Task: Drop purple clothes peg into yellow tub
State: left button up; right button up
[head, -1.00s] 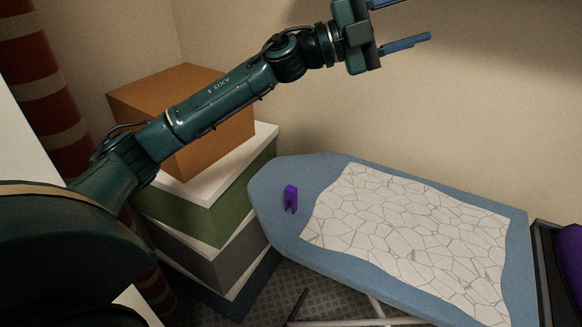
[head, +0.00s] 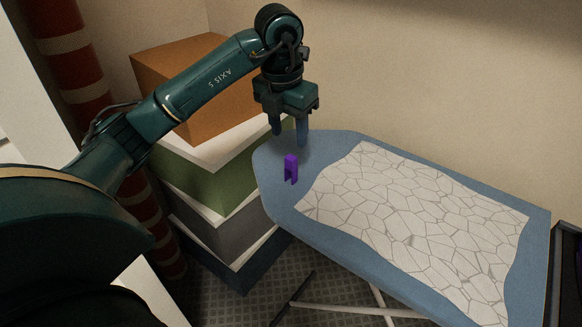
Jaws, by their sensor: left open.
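The purple clothes peg (head: 291,167) stands on the blue left end of the ironing board (head: 280,206). My left gripper (head: 289,137) points down with its two blue fingers apart. It is open and empty, and shows just above and behind the peg in the head view. I cannot tell its exact height over the board. No yellow tub is in view. My right gripper is not in view.
A stack of boxes (head: 219,193), topped by an orange one (head: 172,68), stands left of the board. A white cracked-pattern panel (head: 415,225) covers much of the board. A dark frame (head: 566,270) stands at the right edge.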

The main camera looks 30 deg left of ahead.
aim_at(291, 157)
pick_arm(q)
jog(key=f, duration=0.6)
jog(key=shift+w, duration=0.35)
jog(key=f, duration=0.2)
jog(key=w+f+p, duration=0.1)
jog(key=f, duration=0.2)
jog(key=shift+a, duration=0.15)
grip_shut()
